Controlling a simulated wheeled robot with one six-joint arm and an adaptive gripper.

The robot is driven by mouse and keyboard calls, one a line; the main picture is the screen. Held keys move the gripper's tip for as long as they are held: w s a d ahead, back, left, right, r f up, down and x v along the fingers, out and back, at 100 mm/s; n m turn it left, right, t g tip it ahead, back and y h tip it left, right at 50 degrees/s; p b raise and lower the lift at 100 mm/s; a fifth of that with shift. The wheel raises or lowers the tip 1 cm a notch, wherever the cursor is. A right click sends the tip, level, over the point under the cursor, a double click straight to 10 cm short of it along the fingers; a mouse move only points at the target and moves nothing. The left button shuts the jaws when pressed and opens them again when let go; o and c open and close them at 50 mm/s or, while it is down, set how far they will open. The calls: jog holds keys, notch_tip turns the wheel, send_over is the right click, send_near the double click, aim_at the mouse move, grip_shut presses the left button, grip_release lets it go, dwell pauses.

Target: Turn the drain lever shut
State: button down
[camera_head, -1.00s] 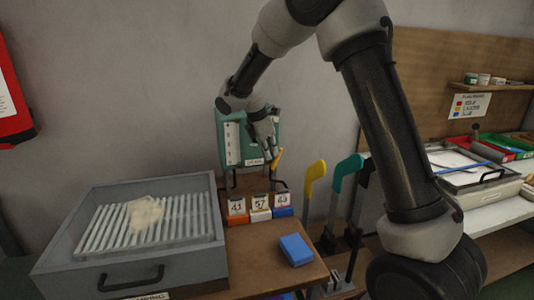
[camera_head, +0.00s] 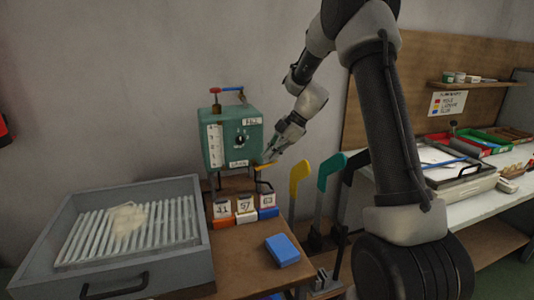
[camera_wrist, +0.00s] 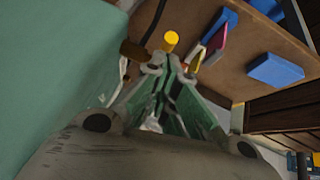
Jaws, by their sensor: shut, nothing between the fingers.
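The green machine box (camera_head: 228,128) stands at the back of the bench against the wall. The drain lever (camera_head: 265,166), with a yellow handle, sticks out at its lower right, beside a small label, and lies nearly level. In the wrist view the lever's round yellow end (camera_wrist: 171,38) shows just beyond the fingertips. My gripper (camera_head: 272,155) is at the box's right side, close above the lever. Its fingers (camera_wrist: 168,72) are shut with nothing between them. I cannot tell whether they touch the lever.
A grey tray with a slatted rack (camera_head: 60,262) stands at left. Numbered boxes (camera_head: 245,209) stand below the green box, and a blue block (camera_head: 282,250) lies in front. Yellow and teal upright forms (camera_head: 298,176) stand right of the bench. A red-and-blue lever (camera_head: 228,89) tops the green box.

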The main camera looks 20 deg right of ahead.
jog(key=shift+d+f+y, duration=0.4)
jog(key=shift+f+y, duration=0.05)
jog(key=shift+y, duration=0.15)
jog(key=shift+d+f, duration=0.15)
jog(key=shift+f, duration=0.05)
